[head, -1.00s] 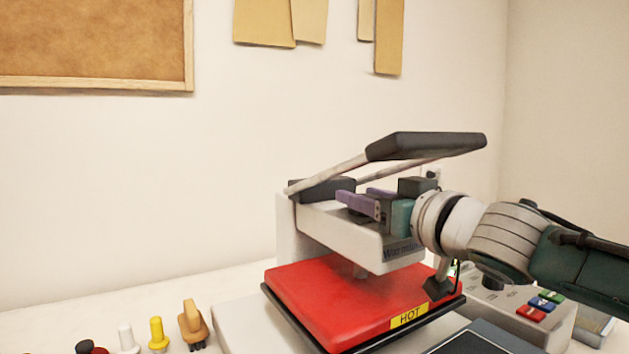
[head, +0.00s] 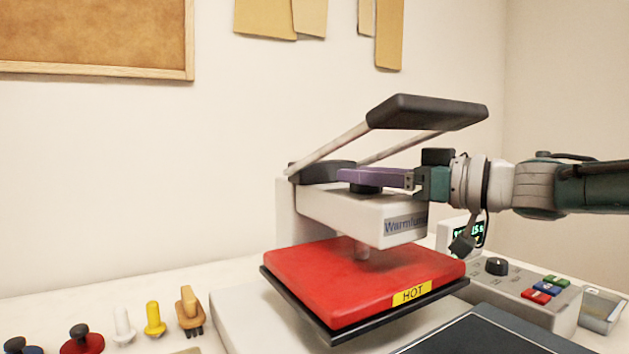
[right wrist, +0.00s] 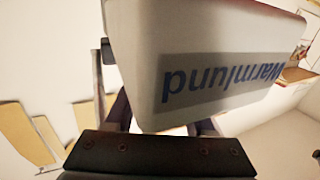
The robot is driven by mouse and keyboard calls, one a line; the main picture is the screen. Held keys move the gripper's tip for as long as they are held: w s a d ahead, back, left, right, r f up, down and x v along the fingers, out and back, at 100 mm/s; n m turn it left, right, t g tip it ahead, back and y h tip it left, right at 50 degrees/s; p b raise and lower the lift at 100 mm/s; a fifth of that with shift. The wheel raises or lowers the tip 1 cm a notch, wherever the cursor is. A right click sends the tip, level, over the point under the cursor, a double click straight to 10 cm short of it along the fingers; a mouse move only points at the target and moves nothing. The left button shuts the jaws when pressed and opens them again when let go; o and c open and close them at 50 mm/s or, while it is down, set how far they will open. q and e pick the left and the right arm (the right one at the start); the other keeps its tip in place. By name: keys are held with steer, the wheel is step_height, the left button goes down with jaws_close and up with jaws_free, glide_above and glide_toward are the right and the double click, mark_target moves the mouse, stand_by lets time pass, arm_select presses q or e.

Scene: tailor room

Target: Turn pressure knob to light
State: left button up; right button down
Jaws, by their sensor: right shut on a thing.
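The heat press has a white body (head: 345,212) labelled Warmlund, which also shows upside down in the right wrist view (right wrist: 200,45), and a red HOT platen (head: 350,278). The dark pressure knob (head: 366,188) sits on top of the body, mostly covered by my fingers. My right gripper (head: 352,178) comes in level from the right, under the raised handle, its purple fingers shut on the knob. In the right wrist view the knob is hidden. My left gripper is not in view.
The raised black-grip handle (head: 428,111) hangs just above my right gripper. A control box (head: 510,292) with a black dial, coloured buttons and a display stands at right. Several small knobbed tools, one yellow (head: 155,320), stand at lower left.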

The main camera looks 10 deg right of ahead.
steer(key=shift+f, duration=0.1)
steer(key=shift+c, duration=1.3)
jaws_free()
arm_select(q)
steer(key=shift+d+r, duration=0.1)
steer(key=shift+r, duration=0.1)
arm_select(e)
steer(key=shift+s+d, duration=0.25)
steer(key=shift+d, duration=0.05)
arm_select(q)
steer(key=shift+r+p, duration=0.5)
steer(key=shift+p, duration=0.25)
arm_select(e)
steer(key=v, duration=0.9)
steer(key=shift+s, duration=0.1)
